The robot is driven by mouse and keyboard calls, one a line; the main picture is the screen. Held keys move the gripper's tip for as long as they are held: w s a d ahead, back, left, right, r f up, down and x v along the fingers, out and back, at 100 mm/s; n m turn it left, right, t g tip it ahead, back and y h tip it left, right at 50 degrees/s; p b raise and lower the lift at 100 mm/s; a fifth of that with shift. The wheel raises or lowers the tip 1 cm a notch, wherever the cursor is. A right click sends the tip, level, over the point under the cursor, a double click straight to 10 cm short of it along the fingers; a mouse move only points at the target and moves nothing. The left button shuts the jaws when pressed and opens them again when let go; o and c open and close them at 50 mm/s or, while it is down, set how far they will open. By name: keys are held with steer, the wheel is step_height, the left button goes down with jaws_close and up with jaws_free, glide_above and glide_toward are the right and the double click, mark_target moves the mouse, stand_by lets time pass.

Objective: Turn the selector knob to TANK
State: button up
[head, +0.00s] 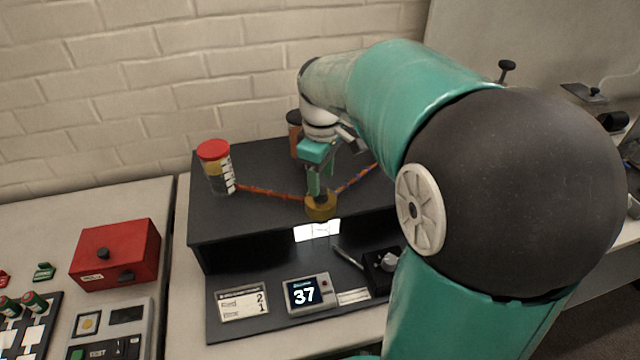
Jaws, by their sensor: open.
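The likely selector knob is a short round brass-coloured piece (321,208) at the front edge of the raised black shelf, with an orange-red hose (268,193) running to it from the left and another from the right. My gripper (318,190) points down right over it, its fingers at the top of the brass piece. The fingers are open; I cannot tell whether they touch it or straddle it. Any pointer mark on the knob is hidden. A white label (317,231) sits just below it, too small to read, so I cannot see a TANK mark.
A red-lidded canister (215,168) stands on the shelf's left. A dark-topped brown cylinder (295,135) is behind my gripper. Below are a display reading 37 (307,293), a card (242,303) and a black box (381,270). A red box (115,254) is at left.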

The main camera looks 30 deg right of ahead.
mark_target(321, 190)
steer(key=shift+f, duration=1.55)
steer(key=c, duration=1)
steer(key=shift+m, duration=0.3)
steer(key=m, duration=0.5)
steer(key=shift+a, duration=0.1)
steer(key=m, duration=0.6)
steer(key=shift+w, duration=0.1)
